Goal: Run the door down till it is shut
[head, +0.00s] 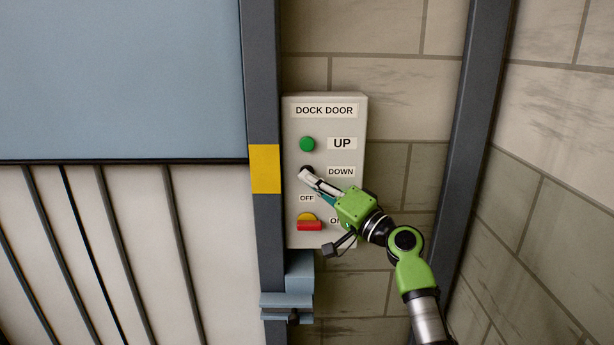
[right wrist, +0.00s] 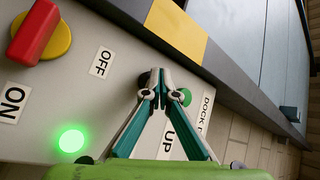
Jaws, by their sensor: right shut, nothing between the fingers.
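The blue dock door (head: 120,80) hangs at upper left in the head view, its bottom edge about halfway down the picture. The grey control box (head: 350,190) carries a green UP button (head: 307,144) and a black DOWN button (head: 306,169). My right gripper (head: 304,175) is shut and empty, its tips at the DOWN button and partly covering it. In the right wrist view the black button (right wrist: 144,79) shows beside the tips. I cannot tell whether it is pressed in. My left gripper is not in view.
A red switch handle (head: 309,226) on a yellow disc lies sideways near the ON label. A green lamp (right wrist: 72,141) glows on the box. A dark door post (head: 264,100) with a yellow band stands left of the box. Below the door is a pale ribbed surface (head: 90,250).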

